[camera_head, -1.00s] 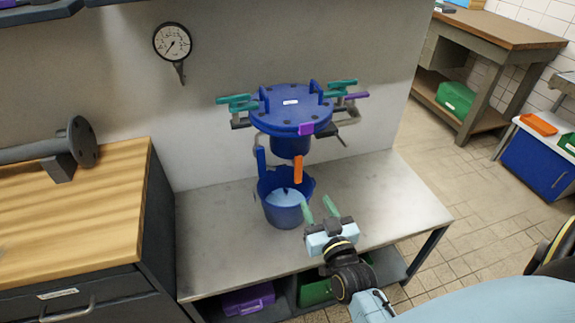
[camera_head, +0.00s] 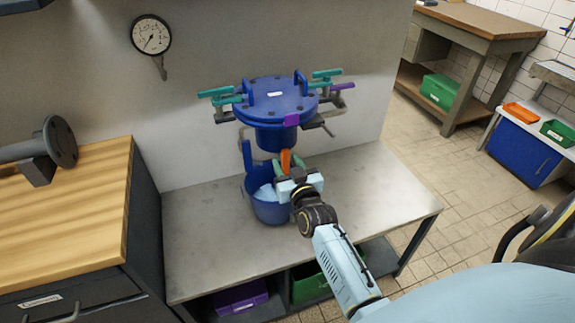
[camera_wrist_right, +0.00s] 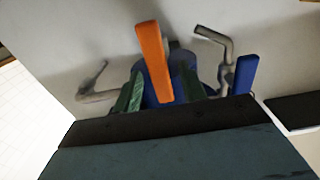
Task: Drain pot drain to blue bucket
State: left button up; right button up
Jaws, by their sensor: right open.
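The blue pot (camera_head: 276,105) with a flanged lid is mounted above the metal bench, with teal and purple handles around it. An orange drain handle (camera_head: 286,160) hangs under the pot; it also shows in the right wrist view (camera_wrist_right: 154,62). The blue bucket (camera_head: 268,203) stands on the bench below, with pale content inside, partly hidden by my right gripper. My right gripper (camera_head: 291,168) is open, its green fingers on either side of the orange handle in the head view. Whether the fingers touch it is not clear. My left gripper is not in view.
The metal bench (camera_head: 376,196) is clear to the right of the bucket. A wooden-topped cabinet (camera_head: 75,215) stands at left with a flanged pipe (camera_head: 58,143) on it. A pressure gauge (camera_head: 151,35) is on the wall behind.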

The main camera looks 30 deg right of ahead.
grip_shut()
